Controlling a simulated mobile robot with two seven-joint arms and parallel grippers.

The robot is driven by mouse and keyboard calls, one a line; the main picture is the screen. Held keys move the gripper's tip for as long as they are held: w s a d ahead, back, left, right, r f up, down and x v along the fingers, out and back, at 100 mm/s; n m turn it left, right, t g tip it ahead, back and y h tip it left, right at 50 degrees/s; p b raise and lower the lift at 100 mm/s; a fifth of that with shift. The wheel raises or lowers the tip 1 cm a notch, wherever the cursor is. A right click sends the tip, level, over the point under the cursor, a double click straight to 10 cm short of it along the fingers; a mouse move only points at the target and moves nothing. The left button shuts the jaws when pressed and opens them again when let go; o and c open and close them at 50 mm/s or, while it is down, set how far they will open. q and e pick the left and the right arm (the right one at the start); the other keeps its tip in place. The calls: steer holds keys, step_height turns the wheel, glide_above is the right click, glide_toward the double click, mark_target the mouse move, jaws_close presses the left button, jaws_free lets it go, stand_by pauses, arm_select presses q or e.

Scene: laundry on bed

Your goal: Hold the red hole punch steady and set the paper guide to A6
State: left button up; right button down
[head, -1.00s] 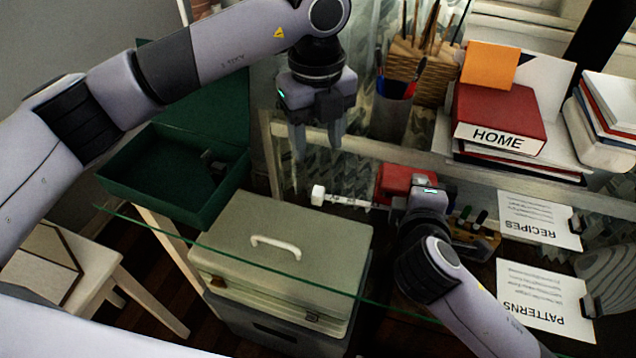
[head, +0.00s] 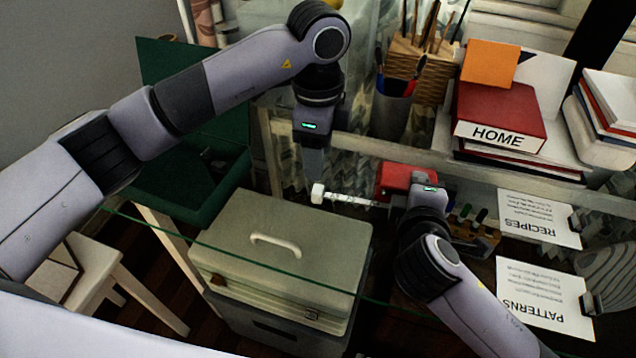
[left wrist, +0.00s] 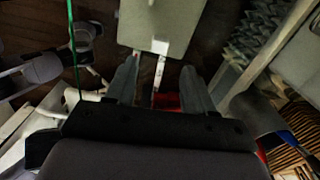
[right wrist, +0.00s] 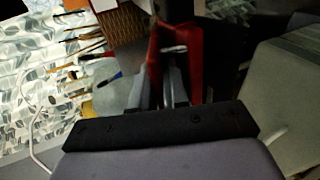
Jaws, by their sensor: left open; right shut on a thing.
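The red hole punch (head: 405,180) lies on the glass desk in the head view. Its pale paper guide (head: 350,199) sticks out to the left, with a white block (head: 317,193) at its end. The size marks are too small to read. My left gripper (head: 313,172) is open, pointing down just above the guide's end. In the left wrist view the guide (left wrist: 158,72) shows between the spread fingers (left wrist: 160,66), with no clear contact. My right gripper (right wrist: 160,72) is shut on the red punch (right wrist: 192,50); the exact contact is partly hidden.
A grey-green case (head: 290,225) with a white handle stands below the guide, and an open green box (head: 170,195) is at left. A pen cup (head: 390,112) and red HOME binder (head: 500,115) stand behind. Paper cards (head: 540,218) lie at right.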

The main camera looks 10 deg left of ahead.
mark_target(319, 189)
arm_select(q)
step_height(319, 189, down, 8)
steer(key=shift+f, duration=0.15)
stand_by(0.3)
jaws_close()
